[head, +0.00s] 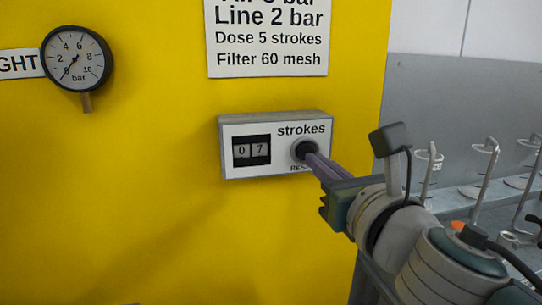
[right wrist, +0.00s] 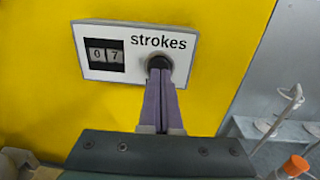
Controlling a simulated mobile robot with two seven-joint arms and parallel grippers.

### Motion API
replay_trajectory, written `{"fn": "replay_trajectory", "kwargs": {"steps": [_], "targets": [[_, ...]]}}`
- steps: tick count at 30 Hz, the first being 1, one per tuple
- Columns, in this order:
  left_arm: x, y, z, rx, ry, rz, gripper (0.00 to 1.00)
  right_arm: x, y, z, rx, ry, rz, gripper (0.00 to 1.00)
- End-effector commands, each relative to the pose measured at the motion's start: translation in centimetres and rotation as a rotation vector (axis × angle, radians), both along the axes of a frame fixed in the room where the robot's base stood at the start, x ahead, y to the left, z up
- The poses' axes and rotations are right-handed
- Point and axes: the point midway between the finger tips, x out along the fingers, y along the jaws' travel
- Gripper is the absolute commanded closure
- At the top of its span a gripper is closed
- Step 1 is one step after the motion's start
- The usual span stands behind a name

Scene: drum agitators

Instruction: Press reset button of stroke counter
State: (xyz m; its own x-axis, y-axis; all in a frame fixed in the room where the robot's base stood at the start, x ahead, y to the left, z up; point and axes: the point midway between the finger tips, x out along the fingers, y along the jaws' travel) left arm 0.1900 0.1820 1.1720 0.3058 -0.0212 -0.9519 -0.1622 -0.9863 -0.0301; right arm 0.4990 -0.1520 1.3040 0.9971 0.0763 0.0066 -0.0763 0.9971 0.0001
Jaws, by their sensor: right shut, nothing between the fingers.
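The stroke counter (head: 240,172) is a grey box with a white face on the yellow panel, marked "strokes". Its display (head: 251,150) reads 07. In the right wrist view, the fingertips (right wrist: 159,68) overlap the lower part of the button (right wrist: 158,57). I cannot tell whether they touch it or whether the button is pushed in. My left gripper is not in view.
A pressure gauge (head: 76,58) is on the yellow panel (head: 130,200) at upper left. A white sign (head: 268,40) hangs above the counter.

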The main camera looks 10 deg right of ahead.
Motion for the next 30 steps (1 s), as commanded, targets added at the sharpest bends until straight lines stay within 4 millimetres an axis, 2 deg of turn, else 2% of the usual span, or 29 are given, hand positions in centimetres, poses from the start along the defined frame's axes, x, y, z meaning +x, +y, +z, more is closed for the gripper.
{"fn": "replay_trajectory", "kwargs": {"steps": [6, 17, 24, 30], "targets": [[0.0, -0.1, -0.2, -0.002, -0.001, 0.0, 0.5, 1.6, 0.1, 0.0, 0.0, -0.001, -0.001, 1.0], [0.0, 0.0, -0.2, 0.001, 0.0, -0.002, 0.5, 1.7, 0.1, 0.0, 0.0, 0.0, -0.001, 1.0], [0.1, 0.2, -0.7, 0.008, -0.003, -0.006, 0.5, 3.2, 0.1, -0.1, -0.002, 0.0, -0.002, 1.0], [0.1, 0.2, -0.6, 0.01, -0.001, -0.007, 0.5, 3.2, 0.0, -0.1, 0.002, 0.001, -0.006, 1.0]]}}
